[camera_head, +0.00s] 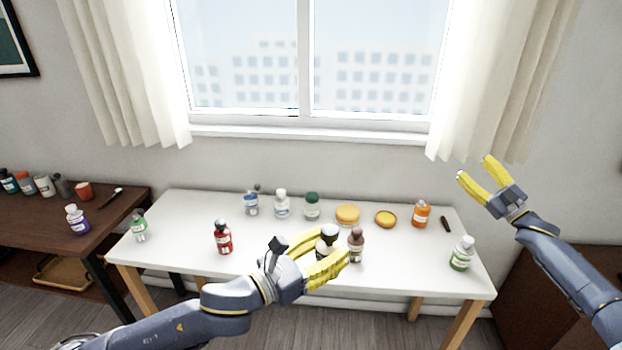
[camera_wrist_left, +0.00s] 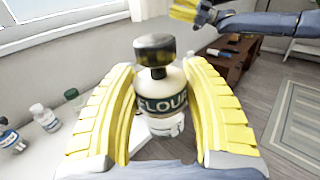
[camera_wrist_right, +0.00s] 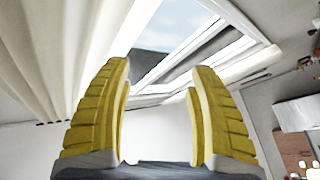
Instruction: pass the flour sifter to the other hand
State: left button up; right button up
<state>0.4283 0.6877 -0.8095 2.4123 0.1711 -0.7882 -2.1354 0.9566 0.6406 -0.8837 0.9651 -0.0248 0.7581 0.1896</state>
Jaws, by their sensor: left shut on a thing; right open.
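The flour sifter (camera_wrist_left: 161,104) is a cream container with a FLOUR label and a dark rounded top. My left gripper (camera_head: 336,248) is shut on it, with yellow fingers on both sides of its body. In the head view, only the sifter's dark top and a little of its body (camera_head: 327,239) show between the fingers, over the front part of the white table. My right gripper (camera_head: 474,167) is open and empty, raised above the table's right end and well apart from the sifter. In the right wrist view nothing is between its fingers.
The white table (camera_head: 180,255) bears several bottles and jars, mostly along its back. A brown bottle (camera_head: 356,245) stands close to the left gripper's fingertips. A red bottle (camera_head: 222,238) is to the left, a green-labelled white bottle (camera_head: 462,254) at the right end. A window is behind.

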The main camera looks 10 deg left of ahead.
jog(key=s+a+r+n+g+y, duration=0.2)
jog(key=s+a+r+n+g, duration=0.4)
jog(key=a, duration=0.7)
jog(key=s+a+r+n+g+y, duration=0.15)
jog(key=s+a+n+g, duration=0.25)
jog(key=a+n+g, duration=0.65)
jog(key=s+a+r+n+g+y, duration=0.1)
jog(key=s+a+r+n+g, duration=0.4)
jog(key=a, duration=0.9)
jog(key=s+a+n+g+h, duration=0.2)
jog(key=s+a+n+h, duration=0.2)
jog(key=s+a+n, duration=0.15)
jog(key=n+t+h, duration=0.4)
jog(key=n+h, duration=0.3)
jog(key=h, duration=1.1)
send_near(326, 227)
jog(key=x, duration=1.1)
jog(key=shift+s+d+f, duration=0.1)
jog(key=shift+f, duration=0.15)
